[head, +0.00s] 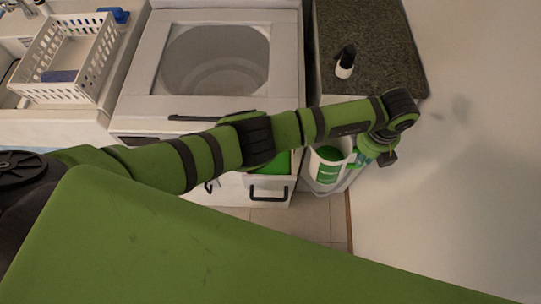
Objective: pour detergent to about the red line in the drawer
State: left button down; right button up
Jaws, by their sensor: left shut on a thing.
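The drawer (268,190) below the washing machine has a dark handle and stands partly behind my left arm. A bright green patch shows inside it, just below the arm. A white container with a green label (327,172), apparently the detergent, is right of the drawer. My left arm crosses above the drawer, and its gripper (376,153) is at the container's right side. The gripper is shut on the container, though the contact is small and partly hidden. I cannot see the red line or any flowing liquid. My right gripper is not in view.
A top-loading washer (215,60) stands at the back. A dark counter (385,45) at its right holds a small black-and-white bottle (345,62). A white basket (68,55) is at the upper left. A bare wall (465,170) closes off the right side.

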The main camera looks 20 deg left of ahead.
pick_arm(q)
jog(key=shift+d+f+y+b, duration=0.2)
jog(key=shift+f+y+b, duration=0.15)
jog(key=shift+b, duration=0.3)
notch_tip(320, 180, up, 5)
jog(key=p, duration=0.3)
jog(key=shift+d, duration=0.1)
